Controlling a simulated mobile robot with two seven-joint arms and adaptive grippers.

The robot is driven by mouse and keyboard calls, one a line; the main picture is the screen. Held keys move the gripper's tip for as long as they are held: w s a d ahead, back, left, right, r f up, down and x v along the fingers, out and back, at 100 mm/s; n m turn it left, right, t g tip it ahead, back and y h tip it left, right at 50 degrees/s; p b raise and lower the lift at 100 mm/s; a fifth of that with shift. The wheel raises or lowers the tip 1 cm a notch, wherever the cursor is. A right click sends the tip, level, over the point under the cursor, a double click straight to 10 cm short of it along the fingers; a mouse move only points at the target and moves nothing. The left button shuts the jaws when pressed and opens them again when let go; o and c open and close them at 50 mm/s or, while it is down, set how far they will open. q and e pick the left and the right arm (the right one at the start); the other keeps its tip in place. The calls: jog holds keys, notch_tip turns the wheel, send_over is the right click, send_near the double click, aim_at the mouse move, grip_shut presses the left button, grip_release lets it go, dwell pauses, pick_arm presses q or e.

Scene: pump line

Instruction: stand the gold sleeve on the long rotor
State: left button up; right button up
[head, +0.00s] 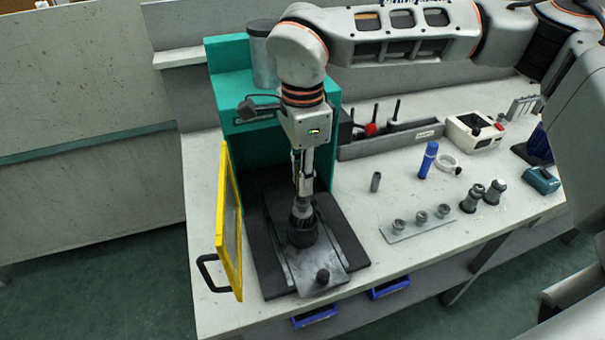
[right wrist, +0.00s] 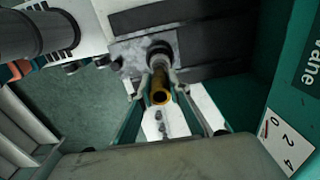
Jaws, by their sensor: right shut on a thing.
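The gold sleeve (right wrist: 160,97) shows in the right wrist view as a short gold tube with its open end towards the camera. My right gripper (right wrist: 162,88) is shut on it, a finger on either side. In the head view my right gripper (head: 303,192) points straight down inside the open green machine, over a dark ribbed holder (head: 302,230) on a grey plate. The sleeve is hard to make out there. I cannot tell the long rotor apart under the gripper, nor whether the sleeve touches it. My left gripper is not in view.
The green machine's wall (head: 232,95) and its open yellow-framed door (head: 229,220) flank my right arm. A small dark knob (head: 323,277) stands at the plate's front. To the right are a fitting strip (head: 415,226), a blue cylinder (head: 428,160) and a rod rack (head: 392,140).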

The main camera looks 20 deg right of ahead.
jog(key=shift+f+b, duration=0.65)
jog(key=shift+f, duration=0.55)
jog(key=o, duration=0.9)
jog(key=shift+o, duration=1.3)
jog(key=shift+r, duration=0.1)
jog(key=shift+r+p, duration=2.2)
jog(key=shift+r, duration=0.8)
